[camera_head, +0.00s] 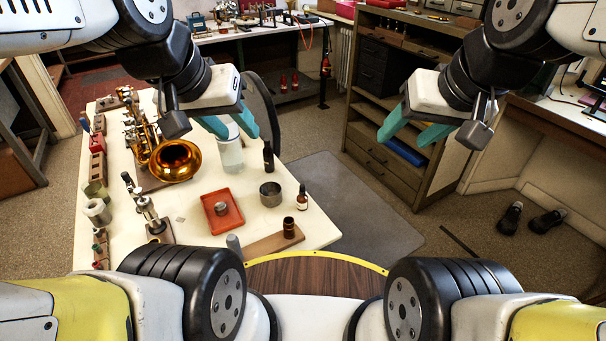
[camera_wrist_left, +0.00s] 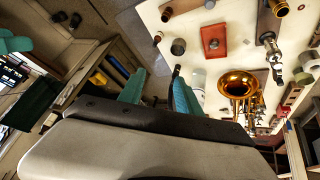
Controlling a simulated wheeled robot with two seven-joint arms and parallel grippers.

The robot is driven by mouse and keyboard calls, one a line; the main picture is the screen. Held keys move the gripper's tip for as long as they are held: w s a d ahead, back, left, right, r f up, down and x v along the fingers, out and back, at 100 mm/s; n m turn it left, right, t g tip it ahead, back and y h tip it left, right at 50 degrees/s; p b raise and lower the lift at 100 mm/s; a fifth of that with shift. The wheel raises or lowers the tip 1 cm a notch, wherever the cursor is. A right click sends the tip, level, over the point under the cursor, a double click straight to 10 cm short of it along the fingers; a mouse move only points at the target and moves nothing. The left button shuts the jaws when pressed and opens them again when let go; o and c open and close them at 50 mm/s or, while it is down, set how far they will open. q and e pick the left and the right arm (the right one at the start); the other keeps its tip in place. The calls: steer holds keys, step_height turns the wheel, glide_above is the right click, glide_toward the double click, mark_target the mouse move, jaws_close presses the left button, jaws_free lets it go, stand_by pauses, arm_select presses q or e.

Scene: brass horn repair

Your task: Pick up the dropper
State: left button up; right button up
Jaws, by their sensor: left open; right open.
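A small brown bottle with a white label and a dark cap (camera_head: 302,198), which looks like the dropper bottle, stands upright near the right edge of the white table (camera_head: 200,262). A taller dark bottle (camera_head: 268,156) stands farther back. I cannot tell for certain which one is the dropper. My left gripper (camera_head: 232,128) is open and empty above the back of the table, left of the dark bottle in the head view. Its teal fingers also show in the left wrist view (camera_wrist_left: 157,92). My right gripper (camera_head: 411,133) is open and empty, off the table to the right.
A grey tin (camera_head: 270,194), a red tray (camera_head: 222,211) and a brown jar (camera_head: 289,228) on a wooden board stand near the bottles. A brass horn (camera_head: 176,161) lies to the left, and a white container (camera_head: 230,152) is behind. A wooden cabinet (camera_head: 395,170) stands to the right.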

arm_select(q)
steer(key=shift+o, duration=0.3)
steer(key=m+g+y, duration=0.2)
steer(key=m+g, duration=0.4)
steer(key=m, duration=2.2)
glide_above(302, 184)
step_height(302, 184, down, 24)
steer(key=shift+f, duration=0.25)
steer(key=shift+d+f+m, duration=0.1)
steer(key=shift+f+m, duration=0.2)
steer(key=shift+f, duration=0.05)
step_height(302, 184, down, 8)
steer(key=shift+r, duration=0.2)
jaws_close()
